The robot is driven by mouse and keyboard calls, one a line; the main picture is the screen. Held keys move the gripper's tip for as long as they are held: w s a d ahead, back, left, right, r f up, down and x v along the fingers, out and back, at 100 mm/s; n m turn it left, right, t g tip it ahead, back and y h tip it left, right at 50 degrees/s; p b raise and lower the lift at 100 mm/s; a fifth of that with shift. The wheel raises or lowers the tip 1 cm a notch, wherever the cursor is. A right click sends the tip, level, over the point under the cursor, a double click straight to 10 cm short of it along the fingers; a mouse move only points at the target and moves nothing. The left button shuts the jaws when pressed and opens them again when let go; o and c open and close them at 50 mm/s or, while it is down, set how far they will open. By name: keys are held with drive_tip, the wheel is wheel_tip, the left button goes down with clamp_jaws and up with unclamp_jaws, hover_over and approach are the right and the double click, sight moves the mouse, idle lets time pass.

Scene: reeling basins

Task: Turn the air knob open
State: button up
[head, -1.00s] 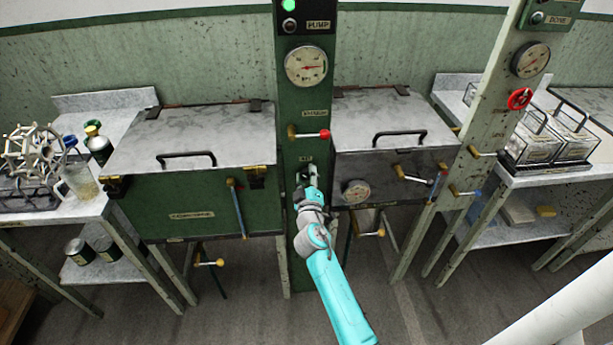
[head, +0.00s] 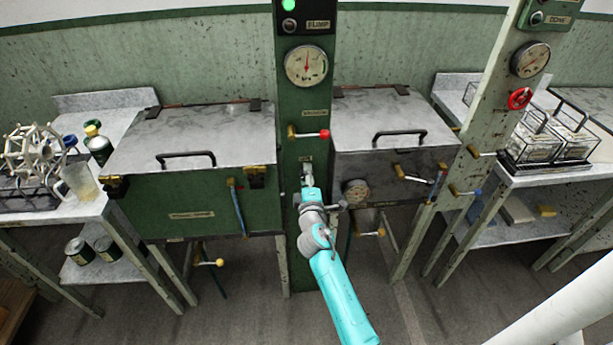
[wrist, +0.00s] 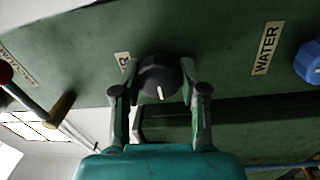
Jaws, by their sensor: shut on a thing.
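The air knob (wrist: 158,78) is a round black knob with a white pointer line, on the green column, in the wrist view. My gripper (wrist: 160,92) has a finger on each side of it and is shut on it. A small label beside the knob is partly hidden, with only its last letter showing. In the head view my gripper (head: 307,178) is at the column just below a small label, and it hides the knob. The pointer line runs roughly toward the gripper's palm in the wrist view.
A red-tipped lever (head: 324,134) sits on the column above my gripper. The gauge (head: 306,66) is higher up. A blue knob (wrist: 308,62) beside a WATER label (wrist: 267,48) shows in the wrist view. Lidded basins (head: 190,140) flank the column.

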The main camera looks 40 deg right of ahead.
idle(0.4)
drive_tip(key=o, duration=1.1)
drive_tip(key=shift+o, duration=0.2)
drive_tip(key=r+v, duration=0.1)
drive_tip(key=v, duration=1.1)
drive_tip(key=shift+f, duration=0.45)
